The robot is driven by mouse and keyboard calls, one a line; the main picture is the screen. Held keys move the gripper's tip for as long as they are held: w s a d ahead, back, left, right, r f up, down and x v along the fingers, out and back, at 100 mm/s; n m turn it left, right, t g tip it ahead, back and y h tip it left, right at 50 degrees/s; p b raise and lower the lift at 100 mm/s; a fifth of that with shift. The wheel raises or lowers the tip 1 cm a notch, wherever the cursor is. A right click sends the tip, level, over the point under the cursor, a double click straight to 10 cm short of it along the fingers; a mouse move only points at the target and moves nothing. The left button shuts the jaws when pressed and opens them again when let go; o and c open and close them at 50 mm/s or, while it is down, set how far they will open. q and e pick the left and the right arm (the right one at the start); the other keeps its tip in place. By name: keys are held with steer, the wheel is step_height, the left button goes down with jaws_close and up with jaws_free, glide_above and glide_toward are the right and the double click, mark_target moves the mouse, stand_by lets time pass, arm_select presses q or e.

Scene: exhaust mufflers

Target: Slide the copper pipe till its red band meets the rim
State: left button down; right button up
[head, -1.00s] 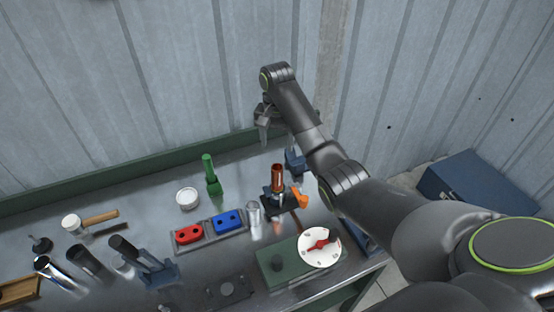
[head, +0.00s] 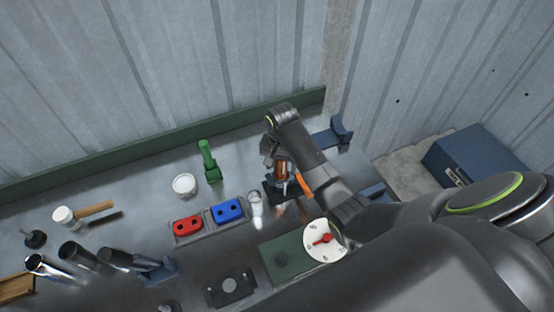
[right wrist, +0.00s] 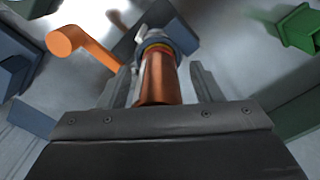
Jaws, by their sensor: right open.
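The copper pipe (head: 281,168) stands upright in a dark holder (head: 270,192) on the metal bench, partly hidden by my right arm. In the right wrist view the copper pipe (right wrist: 160,78) lies between the two fingers of my right gripper (right wrist: 166,85), which is open, with a gap on both sides. A yellowish band and a grey collar (right wrist: 158,42) show at the pipe's far end. An orange lever (right wrist: 75,42) sticks out beside the collar. My left gripper is not in view.
A white dial with a red pointer (head: 323,240) is near the holder. A green clamp (head: 209,162), a white tub (head: 184,185), and red (head: 187,226) and blue (head: 228,210) blocks stand to the left. A clear cylinder (head: 255,203) is close beside the holder.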

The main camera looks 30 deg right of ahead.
steer(key=shift+f, duration=0.15)
steer(key=shift+s+a, duration=0.1)
steer(key=shift+s, duration=0.15)
steer(key=shift+c, duration=1)
steer(key=shift+w, duration=0.1)
steer(key=c, duration=1)
steer(key=shift+o, duration=0.2)
steer(key=shift+f, duration=0.15)
steer(key=shift+f, duration=0.55)
